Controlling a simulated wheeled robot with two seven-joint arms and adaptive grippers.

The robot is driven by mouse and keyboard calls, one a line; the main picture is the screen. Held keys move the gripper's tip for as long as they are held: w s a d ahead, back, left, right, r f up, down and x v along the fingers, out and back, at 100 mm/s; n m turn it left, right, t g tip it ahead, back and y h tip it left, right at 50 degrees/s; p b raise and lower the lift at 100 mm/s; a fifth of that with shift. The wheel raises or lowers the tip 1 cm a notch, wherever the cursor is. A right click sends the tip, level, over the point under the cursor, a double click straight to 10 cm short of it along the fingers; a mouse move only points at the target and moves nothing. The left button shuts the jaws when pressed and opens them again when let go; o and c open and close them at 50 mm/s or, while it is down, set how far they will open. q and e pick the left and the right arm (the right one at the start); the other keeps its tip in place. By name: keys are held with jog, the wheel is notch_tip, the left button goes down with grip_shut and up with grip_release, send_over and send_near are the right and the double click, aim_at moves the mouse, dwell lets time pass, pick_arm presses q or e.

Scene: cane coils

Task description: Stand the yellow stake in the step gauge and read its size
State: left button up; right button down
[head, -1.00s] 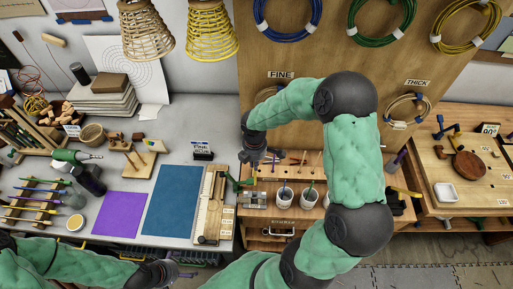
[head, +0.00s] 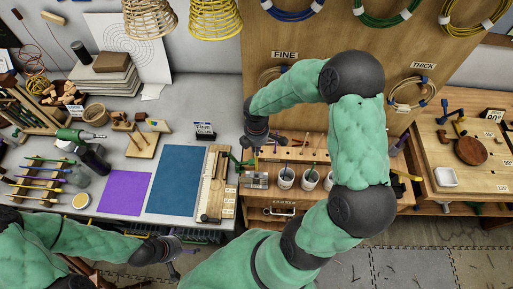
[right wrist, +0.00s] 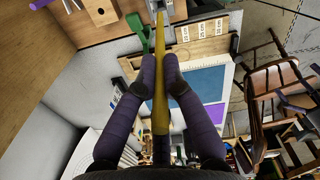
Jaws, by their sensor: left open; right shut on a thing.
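In the right wrist view the yellow stake (right wrist: 160,95) is between the purple fingers of my right gripper (right wrist: 160,72), which is shut on it. The stake's far end points at a grey metal block, apparently the step gauge (right wrist: 161,8); I cannot tell whether they touch. In the head view my right gripper (head: 256,146) is above the step gauge (head: 256,180) at the front of the wooden bench; the stake is too small or hidden to make out there. My left gripper (head: 182,246) is open and empty, low in front of the grey table.
A green clamp-like piece (head: 240,163) is beside the gauge. White cups (head: 286,178) stand to its right. A wooden board (head: 215,185), blue mat (head: 174,180) and purple mat (head: 125,193) lie to the left. Wire coils hang on the panel behind.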

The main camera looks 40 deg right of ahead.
aim_at(256, 160)
jog(key=shift+f+b, duration=2.15)
jog(key=shift+f, duration=0.75)
jog(key=shift+f+b, duration=1.5)
jog(key=shift+f, duration=0.35)
jog(key=c, duration=1.8)
grip_release()
jog(key=o, duration=0.5)
notch_tip(256, 160, up, 12)
